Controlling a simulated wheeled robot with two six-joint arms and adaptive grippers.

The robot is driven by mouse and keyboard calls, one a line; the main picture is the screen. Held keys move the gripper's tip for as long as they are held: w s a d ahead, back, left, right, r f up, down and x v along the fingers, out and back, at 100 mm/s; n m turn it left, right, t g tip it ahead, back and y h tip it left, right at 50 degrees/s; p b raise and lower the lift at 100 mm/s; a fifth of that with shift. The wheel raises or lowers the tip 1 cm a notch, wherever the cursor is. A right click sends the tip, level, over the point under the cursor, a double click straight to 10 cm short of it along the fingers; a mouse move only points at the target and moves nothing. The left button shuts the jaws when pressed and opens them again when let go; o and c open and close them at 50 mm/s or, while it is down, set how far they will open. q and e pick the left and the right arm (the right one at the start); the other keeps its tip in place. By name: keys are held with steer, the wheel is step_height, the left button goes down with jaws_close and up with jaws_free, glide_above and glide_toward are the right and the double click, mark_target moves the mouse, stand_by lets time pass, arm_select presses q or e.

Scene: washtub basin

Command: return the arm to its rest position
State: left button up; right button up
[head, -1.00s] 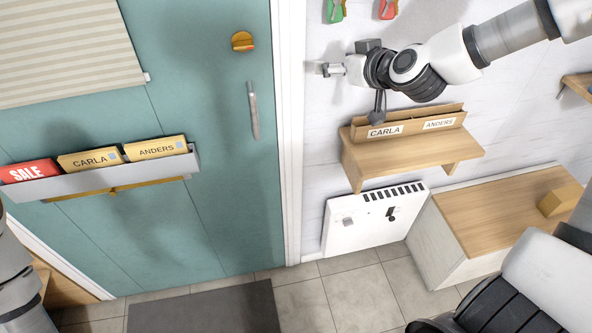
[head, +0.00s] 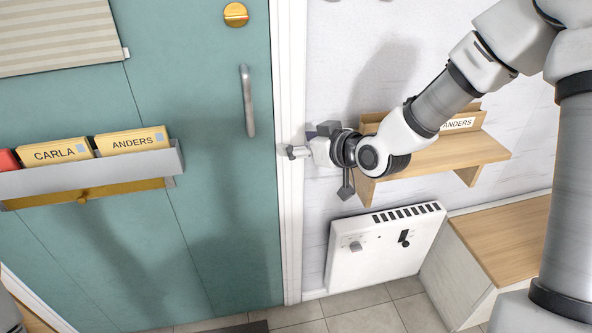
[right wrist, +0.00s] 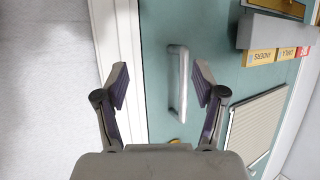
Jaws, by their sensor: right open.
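My right gripper (head: 310,143) is in front of the white door frame, with the gap between the teal door and the wall shelf around it. In the right wrist view its two fingers (right wrist: 161,84) are spread apart with nothing between them. A grey door handle (right wrist: 178,80) shows beyond the gap, apart from the fingers. My right arm reaches in from the upper right and hides part of the wooden shelf (head: 450,156) and its letter holder. My left gripper is not in view.
The teal door (head: 215,200) carries a metal rack (head: 95,180) with envelopes labelled CARLA (head: 62,152) and ANDERS (head: 132,142). A white heater (head: 385,245) hangs below the shelf. A wood-topped cabinet (head: 510,240) stands at the right. Open floor lies below.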

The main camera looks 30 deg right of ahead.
steer(key=s+a+f+g+p, duration=0.25)
steer(key=s+f, duration=0.25)
steer(key=f, duration=0.6)
steer(key=s+a+f+g+p, duration=0.15)
steer(key=s+f+g, duration=0.3)
steer(key=f, duration=0.65)
arm_select(q)
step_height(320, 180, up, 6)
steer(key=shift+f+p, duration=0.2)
steer(key=shift+p, duration=1.05)
arm_select(e)
steer(key=s+f+m+g+h, duration=0.1)
steer(key=s+f+g, duration=0.1)
steer(key=s, duration=0.5)
steer(key=s+d+f+m+g+h, duration=0.1)
steer(key=s+f+g, duration=0.1)
steer(key=s+f, duration=0.3)
steer(key=s+f+m+g+h, duration=0.1)
steer(key=s+f, duration=0.3)
steer(key=s, duration=0.6)
steer(key=shift+s+d+g+h, duration=0.25)
steer(key=shift+g+h, duration=0.05)
steer(key=shift+g, duration=0.3)
steer(key=shift+r, duration=0.1)
